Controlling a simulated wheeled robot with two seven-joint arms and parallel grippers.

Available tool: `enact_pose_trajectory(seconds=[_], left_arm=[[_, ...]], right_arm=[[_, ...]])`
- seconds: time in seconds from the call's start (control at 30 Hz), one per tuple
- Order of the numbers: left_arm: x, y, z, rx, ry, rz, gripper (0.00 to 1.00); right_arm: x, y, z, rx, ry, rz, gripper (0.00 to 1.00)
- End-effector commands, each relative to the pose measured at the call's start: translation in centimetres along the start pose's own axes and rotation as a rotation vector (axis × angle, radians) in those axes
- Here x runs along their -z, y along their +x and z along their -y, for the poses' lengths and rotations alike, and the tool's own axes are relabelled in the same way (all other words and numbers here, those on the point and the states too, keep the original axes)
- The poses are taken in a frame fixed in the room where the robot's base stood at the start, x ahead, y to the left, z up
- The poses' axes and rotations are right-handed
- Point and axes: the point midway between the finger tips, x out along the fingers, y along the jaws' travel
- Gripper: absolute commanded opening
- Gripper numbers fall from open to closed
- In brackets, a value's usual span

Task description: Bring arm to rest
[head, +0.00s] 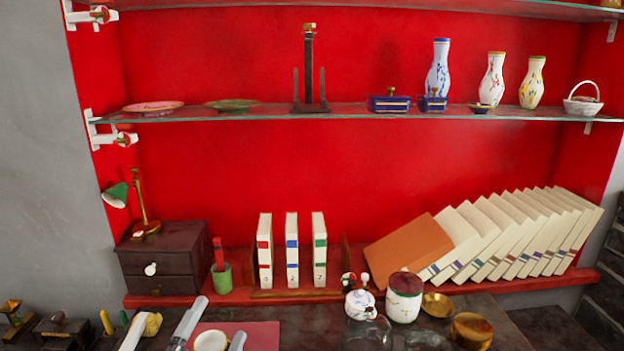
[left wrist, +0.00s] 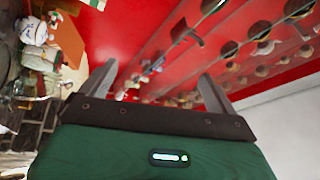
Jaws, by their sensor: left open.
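My left gripper (head: 164,310) is low in the head view, at the front of the dark table, with its grey fingers pointing up. In the left wrist view its two fingers (left wrist: 157,84) stand wide apart with nothing between them. It is open and empty. A white cup (head: 210,341) shows close to it, on or above a red mat (head: 262,336); whether they touch I cannot tell. My right gripper is not in view.
A white teapot (head: 361,304), a lidded jar (head: 404,297) and brass bowls (head: 471,331) stand right on the table. Behind are a small drawer chest (head: 160,262), upright books (head: 291,250) and leaning books (head: 510,240). A glass shelf (head: 230,113) with vases hangs above.

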Motion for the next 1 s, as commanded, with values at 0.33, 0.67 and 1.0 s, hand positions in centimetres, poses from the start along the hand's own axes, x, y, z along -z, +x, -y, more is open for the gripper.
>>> enact_pose_trajectory(seconds=[0.33,0.67,1.0], left_arm=[[-9.7,-12.9,-10.6,-0.385,-0.568,0.766,0.93],[-9.1,-26.2,-16.3,-0.684,-0.852,1.26,0.93],[-8.9,-31.9,-20.9,-0.83,-0.938,1.469,0.93]], right_arm=[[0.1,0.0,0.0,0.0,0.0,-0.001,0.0],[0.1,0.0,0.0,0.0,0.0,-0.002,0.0],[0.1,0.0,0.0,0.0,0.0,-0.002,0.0]])
